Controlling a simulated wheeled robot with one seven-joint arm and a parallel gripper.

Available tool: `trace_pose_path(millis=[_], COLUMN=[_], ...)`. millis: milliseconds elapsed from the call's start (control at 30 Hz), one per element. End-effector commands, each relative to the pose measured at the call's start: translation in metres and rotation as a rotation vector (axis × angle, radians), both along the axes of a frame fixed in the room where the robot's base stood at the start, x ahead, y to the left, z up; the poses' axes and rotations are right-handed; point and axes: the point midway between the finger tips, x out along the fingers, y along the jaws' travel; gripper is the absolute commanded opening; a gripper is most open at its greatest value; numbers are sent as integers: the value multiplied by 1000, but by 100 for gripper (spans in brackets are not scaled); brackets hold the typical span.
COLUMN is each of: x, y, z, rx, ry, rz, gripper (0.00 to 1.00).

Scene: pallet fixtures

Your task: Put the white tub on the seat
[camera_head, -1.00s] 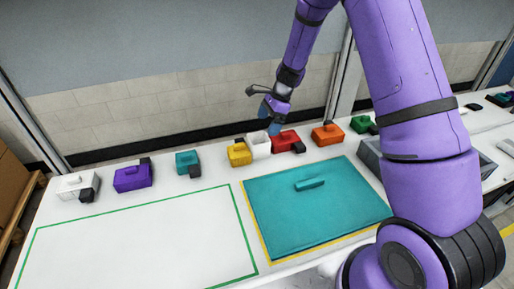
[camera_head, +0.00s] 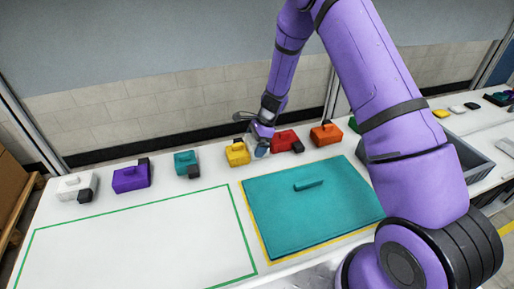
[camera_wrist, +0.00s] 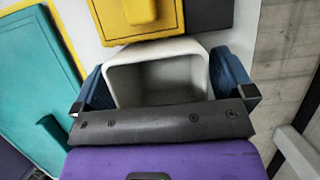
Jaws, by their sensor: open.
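The white tub (camera_wrist: 156,78) is open-topped and empty in the wrist view. It stands between the two blue fingers of my gripper (camera_wrist: 162,88), one on each side. The jaws are open around it, and I cannot tell whether either finger touches it. In the head view my gripper (camera_head: 260,146) is down at the back row and largely hides the tub. Nothing in view is clearly marked as the seat. A teal panel (camera_head: 300,222) with a yellow edge and a small raised teal bar lies in front of the row; it also shows in the wrist view (camera_wrist: 25,85).
A yellow block (camera_head: 237,154) is close on the tub's left and a red block (camera_head: 284,140) on its right. An orange block (camera_head: 326,134) stands farther right. Teal, purple and white blocks stand left. The green-outlined area (camera_head: 130,245) is clear. A grey bin (camera_head: 470,160) is at right.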

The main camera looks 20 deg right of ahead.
Motion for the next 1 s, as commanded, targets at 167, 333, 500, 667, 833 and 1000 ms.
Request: trace_pose_path(millis=[167,333,500,667,833,1000], x=[0,0,0,1,1,1], y=[0,0,0,0,0,0], z=[1,1,1,8,34,67], rx=[0,0,0,0,1,0], ry=[0,0,0,-2,-4,-5], rz=[0,0,0,-1,2,1], gripper=[86,54,51,50,50,50])
